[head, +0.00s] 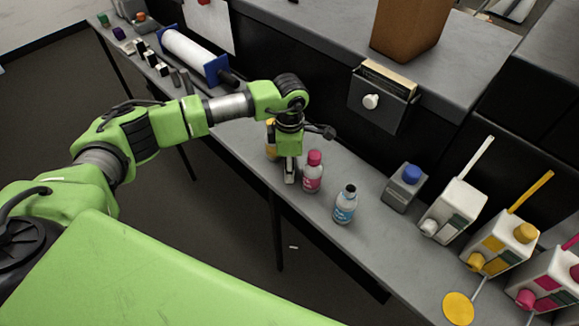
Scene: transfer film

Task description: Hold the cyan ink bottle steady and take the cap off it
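The cyan ink bottle (345,206) stands upright on the grey bench in the head view, a clear bottle with a cyan label. Its top is dark; I cannot tell whether that is a dark cap or an open neck. No cyan cap shows apart from it. My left gripper (289,176) points down at the bench, left of the magenta bottle and apart from the cyan bottle. Its fingers are seen edge-on and small, so their opening and anything between them are unclear. My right gripper is not in view.
A magenta-capped bottle (312,172) stands between my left gripper and the cyan bottle. A yellow bottle (270,140) is partly hidden behind my wrist.

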